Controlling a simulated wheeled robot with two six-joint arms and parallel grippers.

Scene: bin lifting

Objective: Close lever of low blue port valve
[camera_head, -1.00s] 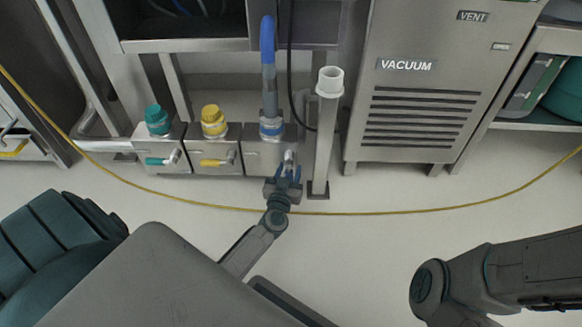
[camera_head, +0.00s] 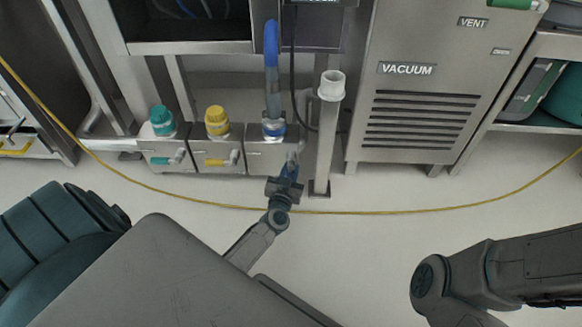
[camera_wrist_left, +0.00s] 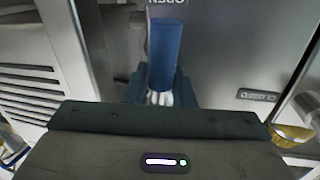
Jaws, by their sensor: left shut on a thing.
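The low blue port valve (camera_head: 268,154) is a steel box with a blue-banded fitting and a blue hose on top, at the right end of a row of valve boxes. Its blue lever is mostly hidden by my gripper in the head view. In the left wrist view the blue lever handle (camera_wrist_left: 164,48) stands between the fingers, with "OPEN" and "CLOSED" labels on the steel face around it. My left gripper (camera_head: 287,174) is shut on this lever at the box's front right; its fingers also show in the wrist view (camera_wrist_left: 160,88). My right gripper is out of view.
A yellow valve box (camera_head: 216,158) and a green one (camera_head: 166,153) stand to the left. A steel post with a white cup (camera_head: 331,86) stands close on the right. The vacuum cabinet (camera_head: 410,110) is beyond it. A yellow hose (camera_head: 400,212) crosses the open floor.

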